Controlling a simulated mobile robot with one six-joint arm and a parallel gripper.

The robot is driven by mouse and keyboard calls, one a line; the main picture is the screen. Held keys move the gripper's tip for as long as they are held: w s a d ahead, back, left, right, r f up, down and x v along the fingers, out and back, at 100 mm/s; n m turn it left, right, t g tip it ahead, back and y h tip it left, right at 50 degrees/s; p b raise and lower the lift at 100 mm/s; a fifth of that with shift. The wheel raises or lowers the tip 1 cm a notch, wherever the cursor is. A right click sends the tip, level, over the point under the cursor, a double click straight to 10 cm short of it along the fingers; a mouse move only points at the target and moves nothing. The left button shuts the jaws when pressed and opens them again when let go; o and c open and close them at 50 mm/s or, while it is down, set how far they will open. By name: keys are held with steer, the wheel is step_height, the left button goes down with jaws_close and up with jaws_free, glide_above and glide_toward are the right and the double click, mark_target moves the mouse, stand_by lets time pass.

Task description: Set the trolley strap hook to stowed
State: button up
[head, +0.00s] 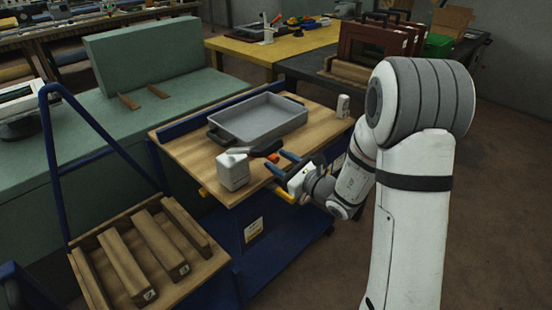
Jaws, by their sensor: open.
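The trolley (180,150) has a wooden top and a blue frame. My gripper (280,162) is over its front right edge, its blue fingers spread apart with nothing seen between them. A yellow bar-like part (286,195) shows at the trolley's front edge, just below my gripper and partly hidden by it.
A grey tray (260,119), a white container (233,171), a black and orange item (265,149) and a small white item (343,105) are on the trolley top. A wooden rack with several beams (125,262) stands at front left. Floor at right is clear.

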steer(key=shift+v, duration=2.7)
